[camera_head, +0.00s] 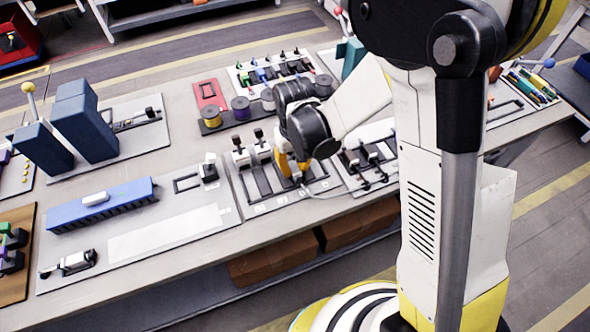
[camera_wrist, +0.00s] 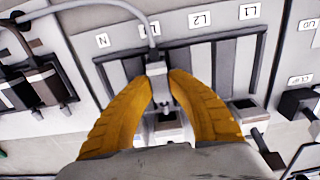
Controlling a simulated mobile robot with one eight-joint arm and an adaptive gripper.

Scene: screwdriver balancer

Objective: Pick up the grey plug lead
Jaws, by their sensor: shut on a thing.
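My gripper (camera_head: 293,166) is low over the labelled slotted board (camera_head: 243,195) near the table's front edge. In the wrist view my gripper (camera_wrist: 161,82) has its two yellow fingers closed on the grey plug lead (camera_wrist: 157,68). The plug sits between the fingertips in front of the dark and grey strips of the board (camera_wrist: 238,62), near labels reading N, L2 and L1. Whether the plug touches the board I cannot tell. In the head view the plug is mostly hidden by my gripper.
Two dark-topped plugs (camera_head: 260,138) stand on the same board, left of my gripper. Another board with dark connectors (camera_head: 367,158) lies close on the right. Spools (camera_head: 241,108) stand behind. A blue block (camera_head: 100,205) and tall blue boxes (camera_head: 85,128) are farther left.

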